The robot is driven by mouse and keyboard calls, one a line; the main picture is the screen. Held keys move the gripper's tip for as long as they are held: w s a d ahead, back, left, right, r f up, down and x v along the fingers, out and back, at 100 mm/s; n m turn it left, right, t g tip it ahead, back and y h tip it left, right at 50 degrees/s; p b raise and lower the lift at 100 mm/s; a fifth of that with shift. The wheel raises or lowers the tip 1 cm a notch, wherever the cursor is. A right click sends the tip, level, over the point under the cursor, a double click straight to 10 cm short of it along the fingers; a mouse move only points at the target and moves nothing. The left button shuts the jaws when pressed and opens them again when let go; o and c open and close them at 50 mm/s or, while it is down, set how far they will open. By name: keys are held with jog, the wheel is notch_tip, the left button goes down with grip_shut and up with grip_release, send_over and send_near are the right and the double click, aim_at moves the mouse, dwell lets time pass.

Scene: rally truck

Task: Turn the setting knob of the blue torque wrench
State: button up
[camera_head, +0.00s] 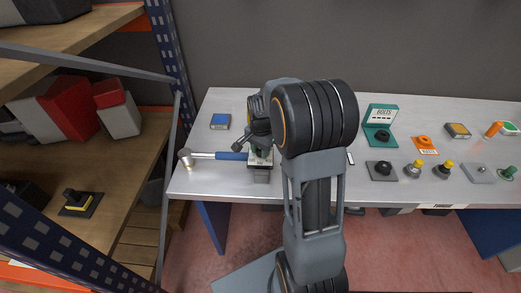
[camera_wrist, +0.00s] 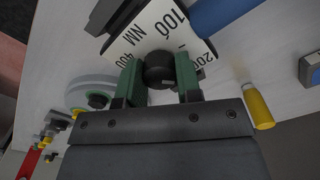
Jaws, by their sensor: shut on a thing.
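The blue torque wrench (camera_head: 232,156) lies along the left part of the white workbench, with its silver head at the left end. Its blue handle (camera_wrist: 225,12) crosses the top of the wrist view. A white scale plate (camera_wrist: 150,32) reads 100 NM, with 200 and 400 at its sides. The black setting knob (camera_wrist: 160,72) stands in front of the scale. My gripper (camera_wrist: 159,78) is shut on the knob, one green-padded finger on each side. In the head view my arm hides most of the gripper and the knob.
The workbench (camera_head: 205,180) carries a blue box (camera_head: 220,121) behind the wrench. To the right stand a green bolts case (camera_head: 381,113), an orange-topped item (camera_head: 424,143) and several knobs and small plates. A shelf rack (camera_head: 172,60) stands close on the left.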

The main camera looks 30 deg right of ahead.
jog(key=o, duration=0.9)
jog(key=shift+o, duration=0.2)
jog(key=shift+r, duration=0.1)
notch_tip(320, 180, up, 14)
jog(key=shift+f, duration=0.2)
dwell(0.3)
jog(key=s+a+f+n+t, duration=0.1)
jog(key=s+a+n+t, duration=0.1)
jog(key=s+a+n, duration=0.3)
jog(key=s+a+f+n+t, duration=0.2)
jog(key=s+a+n, duration=0.3)
jog(key=s, duration=0.6)
jog(key=shift+f+n, duration=0.15)
jog(key=shift+n, duration=1.05)
